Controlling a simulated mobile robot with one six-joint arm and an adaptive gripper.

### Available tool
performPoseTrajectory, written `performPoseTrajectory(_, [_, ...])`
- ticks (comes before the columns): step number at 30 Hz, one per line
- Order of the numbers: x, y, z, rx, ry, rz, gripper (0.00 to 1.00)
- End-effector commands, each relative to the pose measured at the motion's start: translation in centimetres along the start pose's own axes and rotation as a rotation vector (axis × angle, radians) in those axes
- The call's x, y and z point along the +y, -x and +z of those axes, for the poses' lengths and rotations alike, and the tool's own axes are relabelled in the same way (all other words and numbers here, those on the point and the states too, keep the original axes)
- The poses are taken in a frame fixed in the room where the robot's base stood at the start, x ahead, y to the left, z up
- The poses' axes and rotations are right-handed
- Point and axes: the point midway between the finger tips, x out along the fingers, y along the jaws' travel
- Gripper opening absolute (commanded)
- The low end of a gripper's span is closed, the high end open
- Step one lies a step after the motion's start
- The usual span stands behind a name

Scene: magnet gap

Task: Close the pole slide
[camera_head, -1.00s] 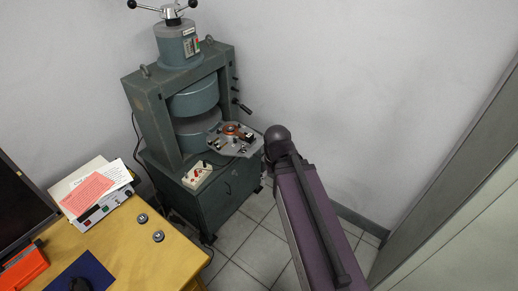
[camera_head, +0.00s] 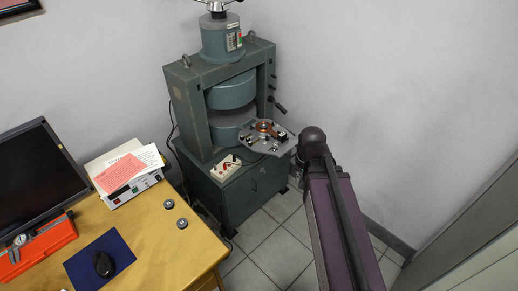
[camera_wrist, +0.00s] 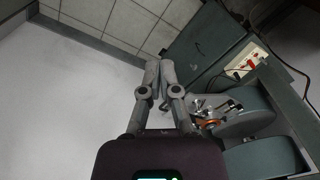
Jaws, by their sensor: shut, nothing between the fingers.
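The pole slide is a grey plate (camera_head: 268,140) with a copper coil (camera_head: 264,126) on it. It juts out toward the right front of the green magnet frame (camera_head: 190,107), between the upper pole (camera_head: 232,92) and the cabinet. The plate also shows in the wrist view (camera_wrist: 226,104), partly covered by other parts, with the coil (camera_wrist: 209,124) next to the round poles. My gripper (camera_wrist: 158,66) is shut and empty, to the left of the slide in the wrist view, apart from it. In the head view my arm hides the gripper.
A wooden desk (camera_head: 150,240) holds a monitor, a mouse and a meter. Tiled floor (camera_head: 262,231) is clear in front of the cabinet; a wall stands behind.

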Motion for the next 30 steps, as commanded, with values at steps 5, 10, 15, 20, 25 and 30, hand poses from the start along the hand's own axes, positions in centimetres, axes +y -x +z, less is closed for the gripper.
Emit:
performPoseTrajectory(5, [-1.5,-2.0,-2.5,0.035,-0.231,-0.075,0.0])
performPoseTrajectory(10, [-3.1,-3.3,-4.8,0.054,-0.481,-0.164,0.0])
performPoseTrajectory(15, [-4.6,-4.5,-7.2,0.052,-0.734,-0.259,0.0])
performPoseTrajectory(20, [-6.0,-5.5,-9.4,0.03,-0.973,-0.353,0.0])
performPoseTrajectory(25, [-7.4,-6.5,-11.7,-0.016,-1.227,-0.454,0.0])
performPoseTrajectory(30, [-8.6,-7.3,-14.1,-0.087,-1.478,-0.555,0.0])
